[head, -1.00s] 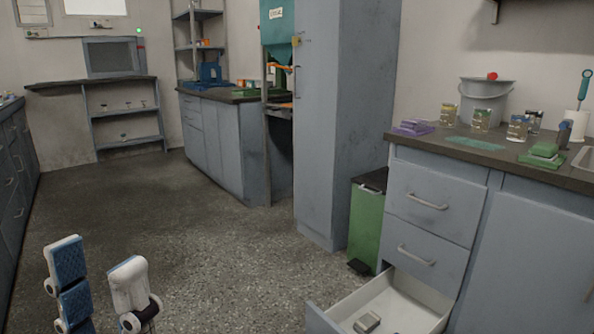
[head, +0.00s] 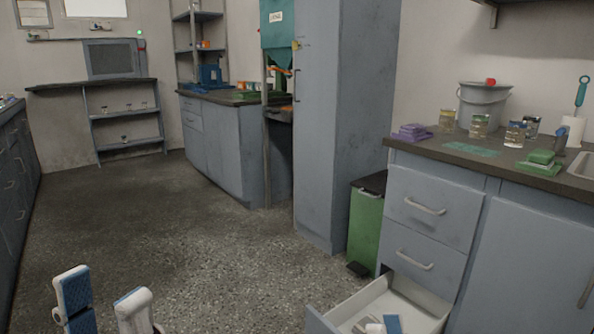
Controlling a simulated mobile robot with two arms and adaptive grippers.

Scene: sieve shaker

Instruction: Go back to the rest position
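My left gripper (head: 103,293) shows at the bottom left of the head view, over the floor. Its two fingers, one showing a blue pad and one mostly white, stand apart with nothing between them.
The white-lined drawer (head: 418,302) stands open at the bottom right, with a small grey object (head: 361,325) partly visible in it. A green bin (head: 366,229) stands beside the cabinet. The counter (head: 467,155) holds jars, a bucket and sponges. The floor (head: 190,240) is clear.

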